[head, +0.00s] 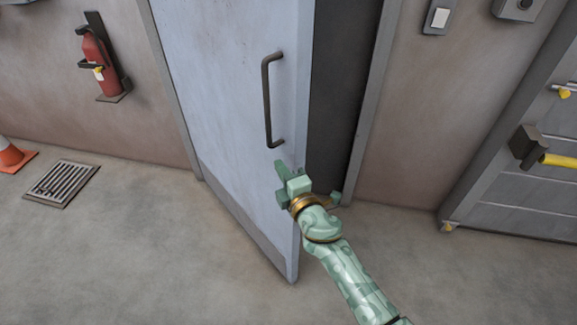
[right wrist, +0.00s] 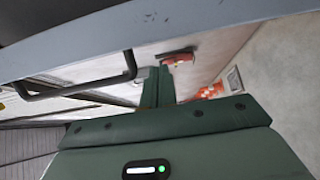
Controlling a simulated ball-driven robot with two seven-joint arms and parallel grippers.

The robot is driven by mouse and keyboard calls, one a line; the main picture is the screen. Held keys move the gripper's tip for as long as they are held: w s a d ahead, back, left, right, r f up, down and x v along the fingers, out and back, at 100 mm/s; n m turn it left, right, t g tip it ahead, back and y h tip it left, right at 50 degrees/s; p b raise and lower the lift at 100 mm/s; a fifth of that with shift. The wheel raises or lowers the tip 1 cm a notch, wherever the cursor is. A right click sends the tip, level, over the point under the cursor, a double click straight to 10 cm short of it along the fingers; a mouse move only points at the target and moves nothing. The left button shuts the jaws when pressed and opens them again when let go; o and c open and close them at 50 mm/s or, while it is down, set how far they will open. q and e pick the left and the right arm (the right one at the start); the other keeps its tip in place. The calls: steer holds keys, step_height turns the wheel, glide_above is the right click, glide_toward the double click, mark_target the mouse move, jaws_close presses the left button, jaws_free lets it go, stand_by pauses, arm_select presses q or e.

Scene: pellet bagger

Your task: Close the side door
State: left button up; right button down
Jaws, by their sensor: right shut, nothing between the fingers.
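The side door (head: 225,95) is a pale blue-grey panel standing ajar, its free edge swung out toward me from the frame (head: 375,95). A dark gap shows between that edge and the frame. A dark bar handle (head: 267,100) is upright on the door near its free edge; it also shows in the right wrist view (right wrist: 80,90). My right gripper (head: 282,170) is in front of the door near the free edge, just below the handle. Its fingers (right wrist: 158,86) are shut and empty; whether they touch the door is unclear. My left gripper is not in view.
A red fire extinguisher (head: 95,55) hangs on the left wall. A floor grate (head: 62,183) and an orange cone (head: 12,155) are at left. A grey metal door with a yellow bar (head: 558,160) is at right. The floor before the side door is clear.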

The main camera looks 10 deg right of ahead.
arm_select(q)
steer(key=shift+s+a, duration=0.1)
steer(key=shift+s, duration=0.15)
arm_select(e)
steer(key=shift+w+d+r, duration=0.1)
steer(key=shift+w+d, duration=0.45)
steer(key=shift+d, duration=0.35)
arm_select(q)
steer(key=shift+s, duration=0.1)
